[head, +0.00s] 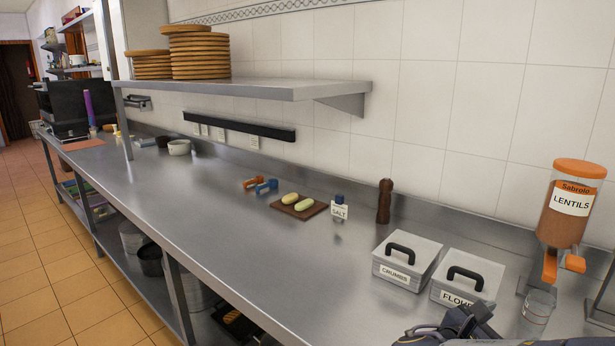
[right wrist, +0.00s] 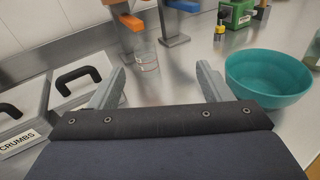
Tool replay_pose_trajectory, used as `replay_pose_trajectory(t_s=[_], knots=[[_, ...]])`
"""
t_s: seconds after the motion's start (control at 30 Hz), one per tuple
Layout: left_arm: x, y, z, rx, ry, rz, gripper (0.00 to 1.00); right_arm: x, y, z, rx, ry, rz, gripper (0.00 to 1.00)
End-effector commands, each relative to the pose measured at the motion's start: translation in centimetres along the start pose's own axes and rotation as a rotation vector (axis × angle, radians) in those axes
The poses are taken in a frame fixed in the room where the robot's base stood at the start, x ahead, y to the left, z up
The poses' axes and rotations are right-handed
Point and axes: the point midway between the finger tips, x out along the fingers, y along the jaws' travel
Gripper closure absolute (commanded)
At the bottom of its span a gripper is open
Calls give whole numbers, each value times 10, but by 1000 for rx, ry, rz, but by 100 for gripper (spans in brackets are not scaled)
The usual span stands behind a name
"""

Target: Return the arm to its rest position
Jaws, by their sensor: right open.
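My right gripper (head: 466,324) shows at the bottom right edge of the head view, low in front of the flour box (head: 468,284). In the right wrist view its two fingers (right wrist: 158,82) are spread apart with nothing between them. The steel counter shows beyond the fingertips. A clear glass (right wrist: 146,62) stands on the counter ahead of the fingers, apart from them. My left gripper is not in the head view.
The crumbs box (head: 405,262) stands left of the flour box. A lentil dispenser (head: 569,210) stands at the right. A teal bowl (right wrist: 268,78) is close to the right finger in the right wrist view. A board (head: 299,208) with two pale oblong items lies mid-counter. The left front counter is clear.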

Motion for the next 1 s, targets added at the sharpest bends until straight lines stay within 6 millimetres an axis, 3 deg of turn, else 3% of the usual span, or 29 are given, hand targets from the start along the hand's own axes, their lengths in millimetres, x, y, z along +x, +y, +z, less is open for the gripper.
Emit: replay_pose_trajectory(t_s=[0.27,0.47,0.57,0.7,0.83,1.0], knots=[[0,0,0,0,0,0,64,5,-57,-18,175,206,-161,28],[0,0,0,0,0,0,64,-10,-113,-46,426,443,-361,28],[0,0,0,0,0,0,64,-32,-142,-66,627,603,-505,28],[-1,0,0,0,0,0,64,-89,-168,-97,1044,889,-788,28],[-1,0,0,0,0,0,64,-144,-162,-105,1443,1130,-1058,28],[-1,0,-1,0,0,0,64,-184,-142,-93,1791,1337,-1312,28]])
